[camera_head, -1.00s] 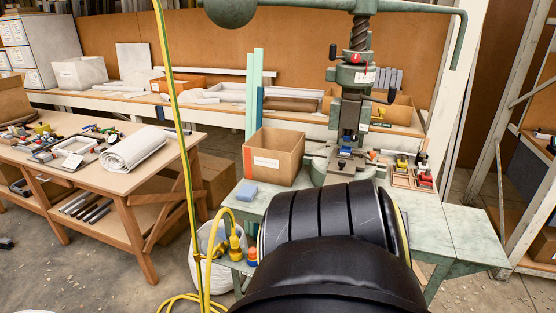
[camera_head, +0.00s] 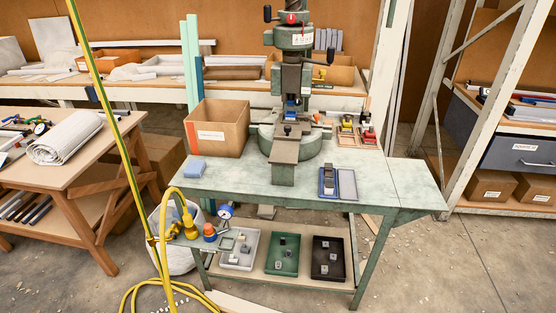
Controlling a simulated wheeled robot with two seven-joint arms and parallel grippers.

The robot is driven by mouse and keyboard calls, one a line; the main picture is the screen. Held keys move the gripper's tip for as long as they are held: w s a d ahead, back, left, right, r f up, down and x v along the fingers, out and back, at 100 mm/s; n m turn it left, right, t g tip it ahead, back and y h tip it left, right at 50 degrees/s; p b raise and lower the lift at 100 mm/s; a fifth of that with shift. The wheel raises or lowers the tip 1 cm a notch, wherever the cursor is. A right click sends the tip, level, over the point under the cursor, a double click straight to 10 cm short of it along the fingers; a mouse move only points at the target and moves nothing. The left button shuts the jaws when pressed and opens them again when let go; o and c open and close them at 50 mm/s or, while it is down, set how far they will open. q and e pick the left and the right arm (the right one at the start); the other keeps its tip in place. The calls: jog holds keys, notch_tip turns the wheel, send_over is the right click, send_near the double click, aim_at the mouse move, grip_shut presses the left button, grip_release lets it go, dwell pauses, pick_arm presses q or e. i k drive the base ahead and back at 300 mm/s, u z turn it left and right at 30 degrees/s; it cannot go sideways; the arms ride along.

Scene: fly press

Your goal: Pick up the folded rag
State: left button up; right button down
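A small light-blue folded block of cloth, which looks like the folded rag (camera_head: 194,169), lies on the green press table (camera_head: 238,184). It sits near the table's front left part, just in front of an open cardboard box (camera_head: 218,132). The space above it and in front of it is clear in this view. Neither of my grippers is in view.
A yellow hose (camera_head: 130,170) hangs at the left, near yellow fittings (camera_head: 189,225). Trays with parts stand on the lower shelf (camera_head: 312,277).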

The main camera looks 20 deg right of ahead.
aim_at(196, 169)
jog(key=z, duration=0.9)
jog(key=i, duration=0.4)
